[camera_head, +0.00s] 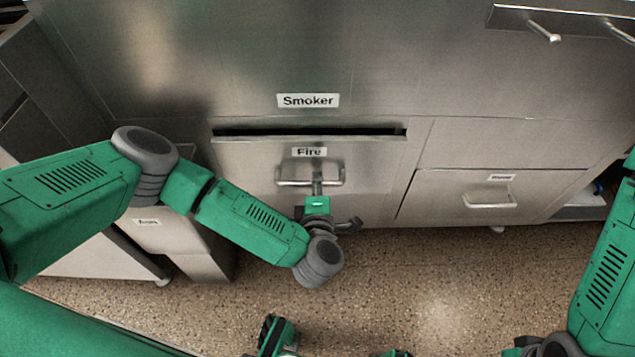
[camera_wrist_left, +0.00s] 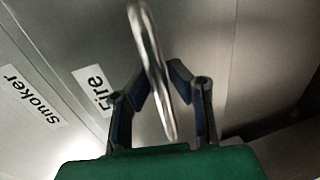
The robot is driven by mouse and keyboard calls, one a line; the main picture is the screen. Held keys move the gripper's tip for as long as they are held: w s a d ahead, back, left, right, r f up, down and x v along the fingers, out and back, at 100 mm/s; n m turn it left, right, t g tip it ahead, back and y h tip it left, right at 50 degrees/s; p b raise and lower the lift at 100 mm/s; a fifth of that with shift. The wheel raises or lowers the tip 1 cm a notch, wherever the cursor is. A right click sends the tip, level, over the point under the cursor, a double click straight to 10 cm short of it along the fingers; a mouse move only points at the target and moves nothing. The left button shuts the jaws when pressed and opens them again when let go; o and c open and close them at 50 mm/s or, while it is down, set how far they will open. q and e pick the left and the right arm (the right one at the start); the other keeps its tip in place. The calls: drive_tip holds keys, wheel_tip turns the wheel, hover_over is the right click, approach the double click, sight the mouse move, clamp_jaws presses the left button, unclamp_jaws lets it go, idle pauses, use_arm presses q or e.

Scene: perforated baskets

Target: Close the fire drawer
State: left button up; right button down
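The steel fire drawer (camera_head: 370,178), labelled "Fire", sits under the "Smoker" panel in the head view. It stands partly out, with a dark gap along its top edge. Its bar handle (camera_head: 287,182) is on the drawer front. My left gripper (camera_head: 318,185) is at the middle of this handle. In the left wrist view, the handle (camera_wrist_left: 152,60) runs between the two fingers (camera_wrist_left: 160,76), which lean inward close on either side of it. Finger contact is partly hidden by the bar.
A closed-looking drawer (camera_head: 440,188) with its own handle is to the right. A steel cabinet (camera_head: 190,245) stands at the left beneath my left arm. Above right, a panel (camera_head: 515,20) has protruding handles. The speckled floor (camera_head: 430,285) in front is mostly clear.

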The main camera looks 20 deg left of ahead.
use_arm(q)
drive_tip(key=shift+w, duration=0.1)
clamp_jaws()
drive_tip(key=x, duration=0.3)
drive_tip(key=shift+w+a+r, duration=0.15)
drive_tip(key=shift+w+r, duration=0.1)
drive_tip(key=shift+w, duration=0.05)
drive_tip(key=o, duration=0.7)
unclamp_jaws()
drive_tip(key=shift+v, duration=6)
drive_tip(key=shift+f, duration=0.1)
